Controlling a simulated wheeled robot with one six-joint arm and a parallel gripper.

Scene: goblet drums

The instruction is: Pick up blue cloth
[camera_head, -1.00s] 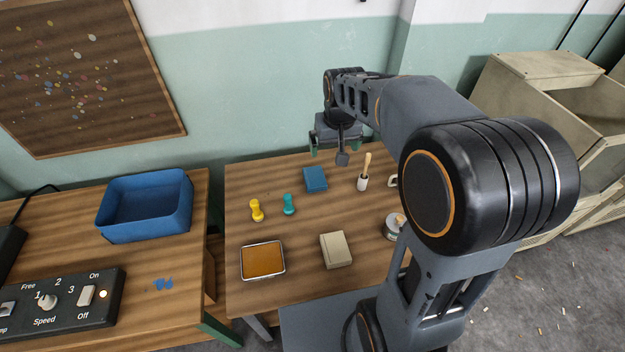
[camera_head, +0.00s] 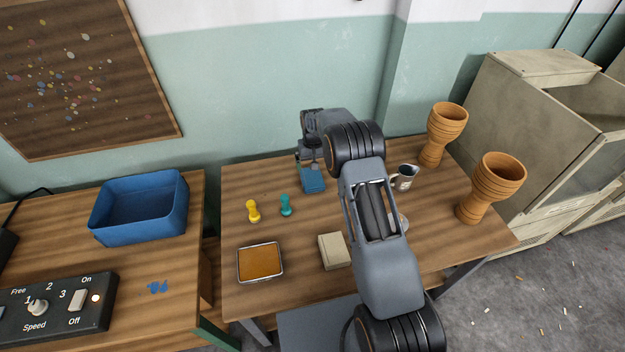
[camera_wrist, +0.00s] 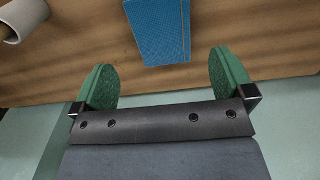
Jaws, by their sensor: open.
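The blue cloth (camera_head: 313,182) is a folded rectangle lying flat on the right wooden table, near its back edge. In the wrist view the blue cloth (camera_wrist: 163,30) shows at the top, with stitching along one side. My gripper (camera_head: 309,163) is over the back part of the cloth and hides some of it in the head view. In the wrist view my gripper (camera_wrist: 161,85) is open, with its two green-padded fingers wide apart and nothing between them. The cloth lies beyond the fingertips, roughly in line with the gap.
A teal stamp-like piece (camera_head: 286,205) and a yellow one (camera_head: 253,211) stand left of the cloth. An orange-filled tray (camera_head: 260,262) and a cream box (camera_head: 333,251) are in front. A metal cup (camera_head: 405,177) and two goblet drums (camera_head: 487,188) stand right. The wall is close behind.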

